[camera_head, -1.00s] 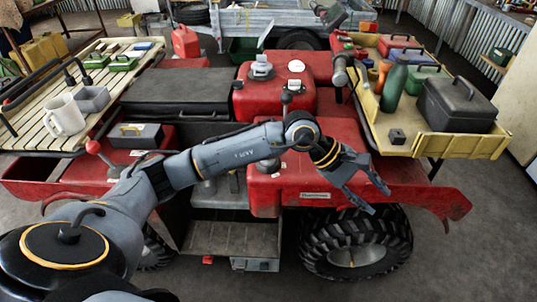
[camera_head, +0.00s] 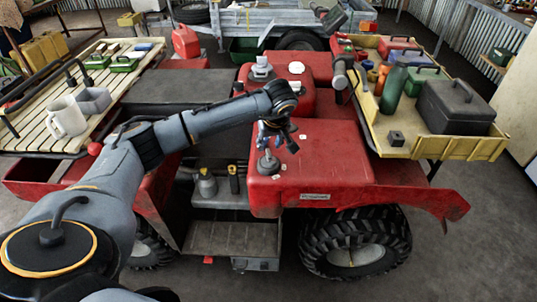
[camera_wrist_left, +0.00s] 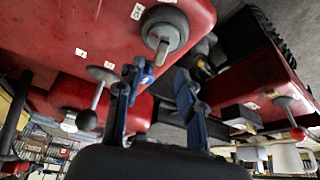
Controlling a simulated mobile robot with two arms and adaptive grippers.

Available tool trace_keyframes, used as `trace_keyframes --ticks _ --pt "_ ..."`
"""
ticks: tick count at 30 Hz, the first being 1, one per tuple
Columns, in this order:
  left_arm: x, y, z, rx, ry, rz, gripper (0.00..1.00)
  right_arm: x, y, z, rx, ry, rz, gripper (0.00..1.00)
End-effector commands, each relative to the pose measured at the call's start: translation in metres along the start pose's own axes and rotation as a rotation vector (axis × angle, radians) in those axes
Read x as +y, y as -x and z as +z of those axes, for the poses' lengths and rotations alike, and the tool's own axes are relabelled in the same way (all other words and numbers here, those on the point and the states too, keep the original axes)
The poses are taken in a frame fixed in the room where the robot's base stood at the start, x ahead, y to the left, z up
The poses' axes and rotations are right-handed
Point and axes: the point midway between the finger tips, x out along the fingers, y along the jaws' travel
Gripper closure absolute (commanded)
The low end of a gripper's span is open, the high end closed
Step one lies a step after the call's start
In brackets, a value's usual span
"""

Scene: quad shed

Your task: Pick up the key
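A round grey ignition-like fitting (camera_head: 268,165) sits on the red body of the quad, below my left gripper (camera_head: 277,140) in the head view. In the left wrist view the same fitting (camera_wrist_left: 165,28) shows with a small metal piece, seemingly the key (camera_wrist_left: 161,50), sticking out of its middle. My left gripper (camera_wrist_left: 160,78) has its two blue-grey fingers apart, with nothing between them. The key's end is close to the fingertips; I cannot tell whether they touch. My right gripper is not in view.
A lever with a dark ball knob (camera_wrist_left: 87,119) stands near the fingers in the left wrist view. A slatted rack with a white mug (camera_head: 65,116) is at the left. A yellow tray (camera_head: 450,148) with a black toolbox (camera_head: 455,106) and green bottle (camera_head: 394,84) is at the right.

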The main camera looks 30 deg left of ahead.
Motion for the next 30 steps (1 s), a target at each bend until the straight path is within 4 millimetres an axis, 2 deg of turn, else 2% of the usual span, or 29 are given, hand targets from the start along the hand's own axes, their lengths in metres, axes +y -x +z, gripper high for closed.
trace_keyframes --ticks 5,9,13,22,23,28,30 --pt "0.000 -0.012 0.001 -0.002 -0.001 -0.001 0.62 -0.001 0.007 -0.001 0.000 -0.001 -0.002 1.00" --pt "0.000 -0.032 0.004 -0.005 0.001 -0.002 0.62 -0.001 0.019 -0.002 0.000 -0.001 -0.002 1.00" --pt "0.000 -0.050 0.004 -0.002 0.000 -0.001 0.62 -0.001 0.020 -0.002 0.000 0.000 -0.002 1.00" --pt "0.000 -0.056 0.004 0.000 0.000 0.002 0.62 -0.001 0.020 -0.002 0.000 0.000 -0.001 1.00" --pt "0.000 -0.056 0.004 0.000 0.000 0.002 0.66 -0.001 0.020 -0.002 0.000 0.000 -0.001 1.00" --pt "0.000 -0.056 0.004 0.000 0.000 0.001 1.00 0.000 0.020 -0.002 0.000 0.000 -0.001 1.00" --pt "0.000 -0.056 0.004 0.000 0.000 0.001 1.00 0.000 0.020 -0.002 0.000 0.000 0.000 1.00"
